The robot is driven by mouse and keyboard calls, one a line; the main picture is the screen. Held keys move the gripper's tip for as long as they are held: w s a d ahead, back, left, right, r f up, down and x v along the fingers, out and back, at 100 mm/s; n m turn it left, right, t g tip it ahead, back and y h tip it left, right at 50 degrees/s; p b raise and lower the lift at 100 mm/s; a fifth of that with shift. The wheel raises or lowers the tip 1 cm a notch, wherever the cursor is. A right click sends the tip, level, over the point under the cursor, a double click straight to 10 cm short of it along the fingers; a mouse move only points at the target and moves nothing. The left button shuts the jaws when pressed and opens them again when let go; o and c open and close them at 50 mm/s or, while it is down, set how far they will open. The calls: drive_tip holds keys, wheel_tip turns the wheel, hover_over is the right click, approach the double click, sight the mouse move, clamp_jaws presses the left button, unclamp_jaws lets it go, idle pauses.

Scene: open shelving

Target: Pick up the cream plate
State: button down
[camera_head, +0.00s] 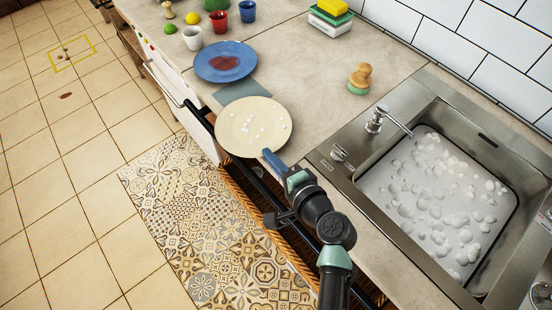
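The cream plate (238,137) is at the front edge of the counter, with white bits scattered on it. Its left side reaches out past the counter edge, over the floor side. My gripper (270,156) is at the plate's lower right rim, its blue finger end overlapping the rim. The gap between the fingers is hidden, so I cannot tell whether they are closed on the rim. I also cannot tell whether the plate rests on the counter or is slightly raised.
A blue plate (208,62) with a red stain lies behind it, beside a grey-blue square (236,92). A wooden-knobbed brush (360,78) and a foamy sink (352,172) with a tap (378,119) are to the right. Cups (192,38) stand farther back. The mid-counter is clear.

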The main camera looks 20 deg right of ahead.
drive_tip(key=shift+a, duration=0.15)
drive_tip(key=c, duration=1)
unclamp_jaws()
drive_tip(key=shift+f, duration=0.1)
drive_tip(key=shift+s+f, duration=0.15)
drive_tip(key=v, duration=1.3)
drive_tip(key=shift+r+b, duration=0.3)
drive_tip(key=shift+r, duration=0.05)
drive_tip(key=shift+o, duration=0.3)
drive_tip(key=shift+w, duration=0.2)
